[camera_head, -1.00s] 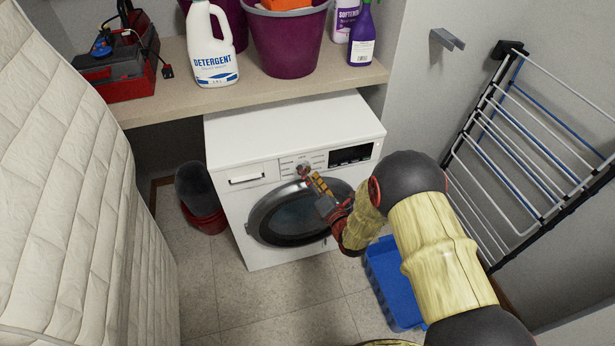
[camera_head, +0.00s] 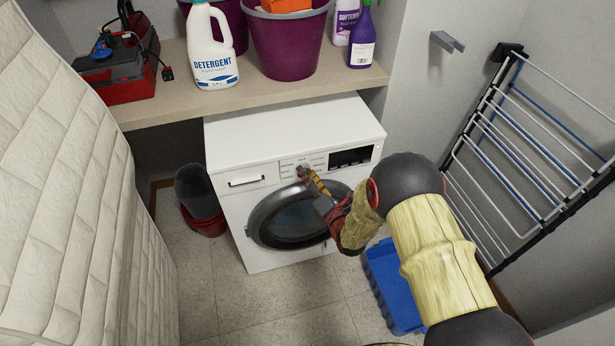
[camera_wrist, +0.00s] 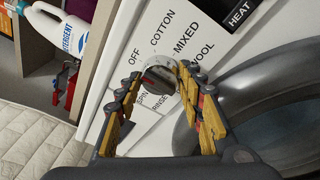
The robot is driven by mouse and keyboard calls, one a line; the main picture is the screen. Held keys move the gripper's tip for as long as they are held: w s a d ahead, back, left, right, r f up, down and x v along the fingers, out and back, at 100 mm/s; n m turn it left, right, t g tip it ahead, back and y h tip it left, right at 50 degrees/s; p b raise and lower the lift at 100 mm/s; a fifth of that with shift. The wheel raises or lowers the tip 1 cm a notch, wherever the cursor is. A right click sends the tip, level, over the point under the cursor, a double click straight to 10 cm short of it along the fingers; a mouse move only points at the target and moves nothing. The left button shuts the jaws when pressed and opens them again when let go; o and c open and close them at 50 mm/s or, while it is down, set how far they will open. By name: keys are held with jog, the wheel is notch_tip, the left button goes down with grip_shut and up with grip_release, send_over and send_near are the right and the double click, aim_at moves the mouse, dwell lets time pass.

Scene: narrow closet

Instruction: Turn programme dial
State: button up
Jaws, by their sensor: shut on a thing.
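The programme dial (camera_wrist: 158,78) is a round dark grey and silver knob on the white washing machine (camera_head: 275,128). Labels around it in the wrist view read OFF, COTTON, MIXED, WOOL, RINSE and SPIN. My gripper (camera_wrist: 160,85) has its two yellow-padded fingers on either side of the dial, shut on it. In the head view my gripper (camera_head: 304,174) reaches the machine's front panel from the lower right and mostly hides the dial. The exact pointer position on the dial is too small to tell.
The round door (camera_head: 275,222) lies just below the dial. A shelf (camera_head: 160,98) with a detergent bottle (camera_head: 212,50) and purple tub (camera_head: 288,45) overhangs behind. A blue crate (camera_head: 390,290) is on the floor, a drying rack (camera_head: 520,140) at right, and a quilted mattress (camera_head: 80,190) at left.

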jog(key=shift+c, duration=1.3)
jog(key=shift+f, duration=0.1)
